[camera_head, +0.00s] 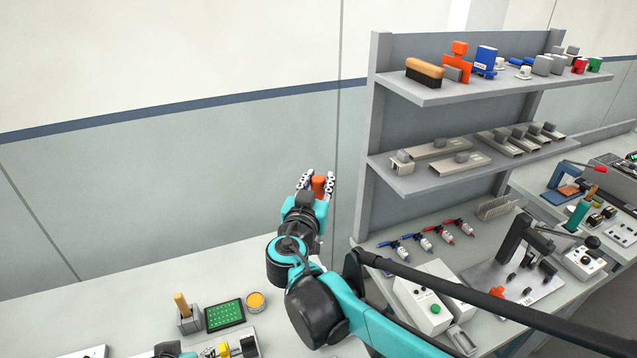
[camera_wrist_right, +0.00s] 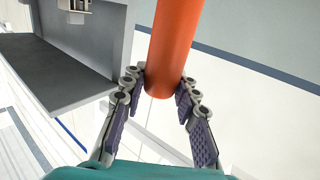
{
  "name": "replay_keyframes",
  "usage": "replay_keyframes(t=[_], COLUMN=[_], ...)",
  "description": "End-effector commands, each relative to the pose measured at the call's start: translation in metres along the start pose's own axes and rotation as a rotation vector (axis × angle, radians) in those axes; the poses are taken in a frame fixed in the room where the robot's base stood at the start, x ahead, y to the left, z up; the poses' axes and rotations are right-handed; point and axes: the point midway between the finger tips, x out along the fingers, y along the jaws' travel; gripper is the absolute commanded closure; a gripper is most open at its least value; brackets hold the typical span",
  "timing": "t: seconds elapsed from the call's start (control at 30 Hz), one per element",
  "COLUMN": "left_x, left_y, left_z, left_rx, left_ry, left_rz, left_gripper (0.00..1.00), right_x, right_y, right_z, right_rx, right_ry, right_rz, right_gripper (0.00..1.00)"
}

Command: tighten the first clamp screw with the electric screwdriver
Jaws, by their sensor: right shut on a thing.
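My right gripper (camera_head: 318,182) is raised in front of the grey wall, left of the shelf. It is shut on an orange cylinder (camera_head: 318,187), which looks like the body of the electric screwdriver. In the right wrist view the cylinder (camera_wrist_right: 174,45) stands between the two fingers (camera_wrist_right: 160,100), and its rounded end shows. Its bit cannot be made out. Teal and dark parts, apparently of my left arm, show at the bottom edge of the head view; the state of its jaws is not clear. No clamp screw can be made out.
A grey shelf unit (camera_head: 440,97) stands right of my right gripper, with a brush (camera_head: 424,71) on top. A bench (camera_head: 130,308) at lower left holds a green board (camera_head: 225,315), a yellow round container (camera_head: 256,301) and a grey holder (camera_head: 188,320). The wall space left of the gripper is free.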

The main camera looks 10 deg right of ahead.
Motion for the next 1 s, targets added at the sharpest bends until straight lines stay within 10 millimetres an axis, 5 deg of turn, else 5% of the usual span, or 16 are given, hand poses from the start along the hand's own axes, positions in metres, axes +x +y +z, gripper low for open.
replay_keyframes(t=[0.5,1.0], left_x=[-0.038,-0.033], left_y=[0.000,0.000], left_z=[-0.027,-0.024], left_rx=[0.000,0.000], left_ry=[0.000,0.000], left_rz=[0.000,0.000], left_gripper=[0.54,0.54], right_x=[-0.003,-0.001], right_y=[0.000,0.001], right_z=[-0.055,-0.048], right_rx=[0.000,0.000], right_ry=[0.001,0.001], right_rz=[0.000,0.004], right_gripper=[1.00,1.00])
